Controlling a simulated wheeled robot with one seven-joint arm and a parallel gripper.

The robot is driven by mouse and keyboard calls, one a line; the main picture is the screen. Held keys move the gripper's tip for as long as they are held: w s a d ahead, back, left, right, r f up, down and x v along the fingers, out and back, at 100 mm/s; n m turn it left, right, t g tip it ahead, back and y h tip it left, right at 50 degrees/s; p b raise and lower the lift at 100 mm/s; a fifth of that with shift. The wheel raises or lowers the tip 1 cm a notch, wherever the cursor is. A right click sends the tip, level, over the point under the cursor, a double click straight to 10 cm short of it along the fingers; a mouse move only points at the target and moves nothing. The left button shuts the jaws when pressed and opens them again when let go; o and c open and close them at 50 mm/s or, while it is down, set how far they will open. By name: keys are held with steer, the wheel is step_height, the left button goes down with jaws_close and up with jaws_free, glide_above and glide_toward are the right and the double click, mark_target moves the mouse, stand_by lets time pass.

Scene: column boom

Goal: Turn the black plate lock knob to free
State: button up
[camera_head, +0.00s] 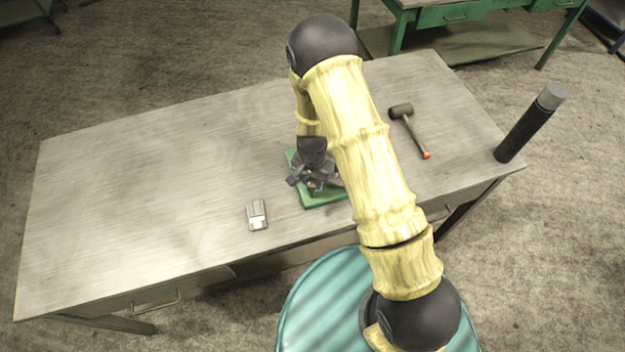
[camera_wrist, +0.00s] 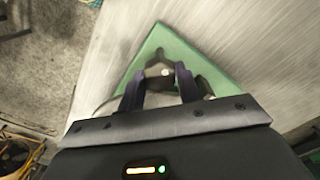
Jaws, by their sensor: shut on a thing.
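A green plate (camera_head: 325,200) lies on the workbench under my gripper (camera_head: 314,184); in the wrist view the plate (camera_wrist: 205,62) spreads around the fingers. My gripper (camera_wrist: 160,75) points down at it, with its two dark fingers on either side of a small dark part. This looks like the black plate lock knob (camera_wrist: 158,60), with a pale spot near its middle. The jaws are shut on it. In the head view my gripper and wrist hide the knob. Its markings and its turned position cannot be read in either view.
A small grey metal piece (camera_head: 257,214) lies on the workbench (camera_head: 150,190) left of the plate. A hammer (camera_head: 408,127) lies to the right, and a dark upright cylinder (camera_head: 525,130) stands at the right corner. The bench's left half is clear.

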steer(key=n+b, duration=0.2)
steer(key=n, duration=0.2)
steer(key=shift+f+b, duration=0.1)
steer(key=shift+b, duration=0.25)
steer(key=n+b, duration=0.2)
steer(key=n, duration=0.2)
steer(key=n+b, duration=0.2)
steer(key=n, duration=0.7)
steer(key=shift+b, duration=0.4)
steer(key=shift+n, duration=0.3)
steer(key=o, duration=1)
steer(key=shift+r, duration=0.25)
